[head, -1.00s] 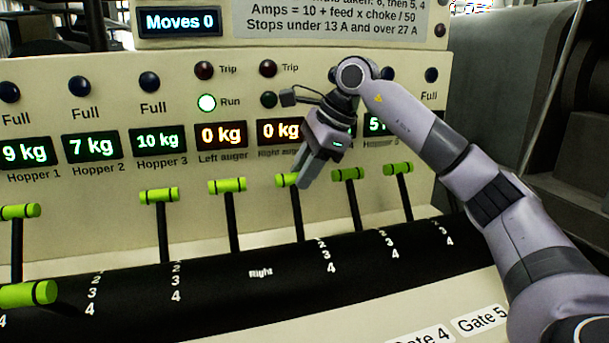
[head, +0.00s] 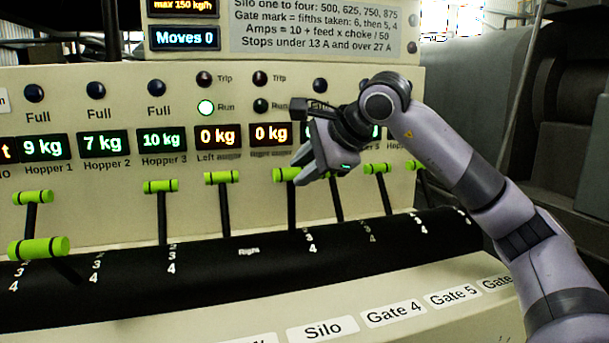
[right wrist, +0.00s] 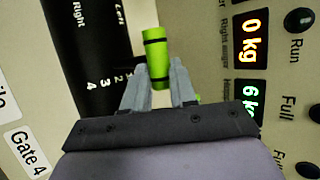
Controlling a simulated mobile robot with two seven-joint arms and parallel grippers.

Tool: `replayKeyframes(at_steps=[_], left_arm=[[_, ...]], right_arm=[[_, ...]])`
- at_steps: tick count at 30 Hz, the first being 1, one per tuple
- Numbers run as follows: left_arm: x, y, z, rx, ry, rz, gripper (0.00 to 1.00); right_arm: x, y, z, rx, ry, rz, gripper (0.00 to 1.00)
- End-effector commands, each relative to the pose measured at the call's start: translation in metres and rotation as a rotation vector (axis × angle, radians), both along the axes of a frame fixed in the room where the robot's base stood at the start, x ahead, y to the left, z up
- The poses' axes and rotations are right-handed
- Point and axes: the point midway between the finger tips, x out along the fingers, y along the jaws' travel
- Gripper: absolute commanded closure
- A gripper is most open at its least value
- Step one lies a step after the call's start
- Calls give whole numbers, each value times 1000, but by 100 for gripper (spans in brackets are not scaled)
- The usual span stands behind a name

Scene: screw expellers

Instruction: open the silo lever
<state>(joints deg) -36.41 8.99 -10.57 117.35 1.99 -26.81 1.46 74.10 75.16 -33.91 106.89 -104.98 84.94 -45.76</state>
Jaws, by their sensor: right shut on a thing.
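My right gripper (head: 299,177) is shut on the green handle (head: 282,175) of an upright black lever below the orange right auger display. In the right wrist view the green handle (right wrist: 157,45) sits between the two fingers, standing out beyond their tips. This lever's shaft (head: 291,208) runs down to the black curved cover. The Silo label (head: 322,329) is on the front ledge, below and to the right of this lever. My left gripper is not in view.
More green-handled levers stand on both sides: one (head: 222,177) close on the left, one (head: 377,168) on the right. A lever at the far left (head: 38,247) leans toward me. The panel with displays (head: 217,138) rises behind.

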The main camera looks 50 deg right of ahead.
Motion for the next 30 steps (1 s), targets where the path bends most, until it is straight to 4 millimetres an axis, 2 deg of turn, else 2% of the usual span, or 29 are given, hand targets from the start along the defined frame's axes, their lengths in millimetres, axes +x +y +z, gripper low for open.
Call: replayKeyframes(at_steps=[16, 17, 18, 19, 30], left_arm=[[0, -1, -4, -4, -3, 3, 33], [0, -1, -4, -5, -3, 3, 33], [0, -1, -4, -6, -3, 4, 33], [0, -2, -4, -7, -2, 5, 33], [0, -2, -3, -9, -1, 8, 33]], right_arm=[[-1, 1, 0, -9, -20, 0, 100], [-1, 1, 0, -9, -20, 0, 64], [-1, 1, 0, -10, -20, -1, 51], [-1, 1, 0, -10, -20, -1, 48], [-7, 0, 5, -10, -19, -2, 48]])
